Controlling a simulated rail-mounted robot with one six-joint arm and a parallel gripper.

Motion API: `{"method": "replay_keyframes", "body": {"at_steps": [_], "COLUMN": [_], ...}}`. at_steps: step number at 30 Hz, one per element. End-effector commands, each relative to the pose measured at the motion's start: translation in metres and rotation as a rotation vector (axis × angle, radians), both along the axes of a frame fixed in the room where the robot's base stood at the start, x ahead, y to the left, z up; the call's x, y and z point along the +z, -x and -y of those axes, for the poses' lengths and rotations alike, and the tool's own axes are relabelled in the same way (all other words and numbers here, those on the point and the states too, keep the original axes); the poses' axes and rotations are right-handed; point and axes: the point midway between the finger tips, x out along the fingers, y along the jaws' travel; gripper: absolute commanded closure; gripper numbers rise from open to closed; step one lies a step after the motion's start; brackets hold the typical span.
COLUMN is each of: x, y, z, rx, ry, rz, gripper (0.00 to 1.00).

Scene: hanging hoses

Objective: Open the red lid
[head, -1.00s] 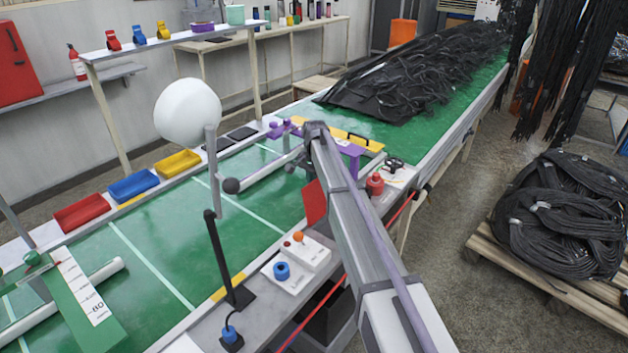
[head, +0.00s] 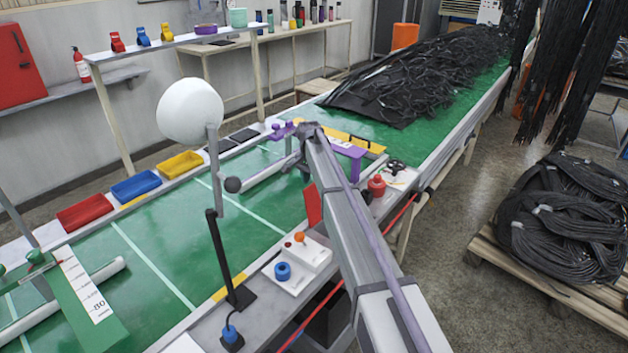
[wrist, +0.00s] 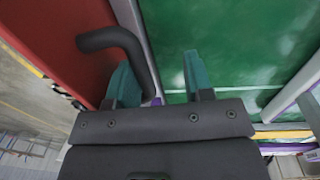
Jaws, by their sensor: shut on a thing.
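The red lid (wrist: 55,35) fills the upper left of the wrist view, with a black bent handle (wrist: 112,37) on it. My gripper (wrist: 158,62) has two teal fingers. The handle's bent end comes down between them, beside the left finger, and my gripper is shut on it. In the head view a red panel, which looks like the lid (head: 313,204), stands steeply tilted at the near edge of the green table, partly behind my arm. My gripper is hidden behind my arm there.
The green table (head: 150,262) is mostly bare beside the lid. A white box with an orange knob (head: 306,250), a blue button (head: 282,271) and a black post (head: 222,255) stand on the near ledge. A red container (head: 377,185) is right of my arm.

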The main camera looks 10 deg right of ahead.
Motion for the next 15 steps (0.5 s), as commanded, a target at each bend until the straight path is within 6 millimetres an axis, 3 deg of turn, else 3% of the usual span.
{"method": "replay_keyframes", "body": {"at_steps": [15], "x": [-0.0002], "y": [0.0019], "z": [0.0006], "rx": [0.0], "ry": [0.0], "rz": [-0.001], "gripper": [0.6]}}
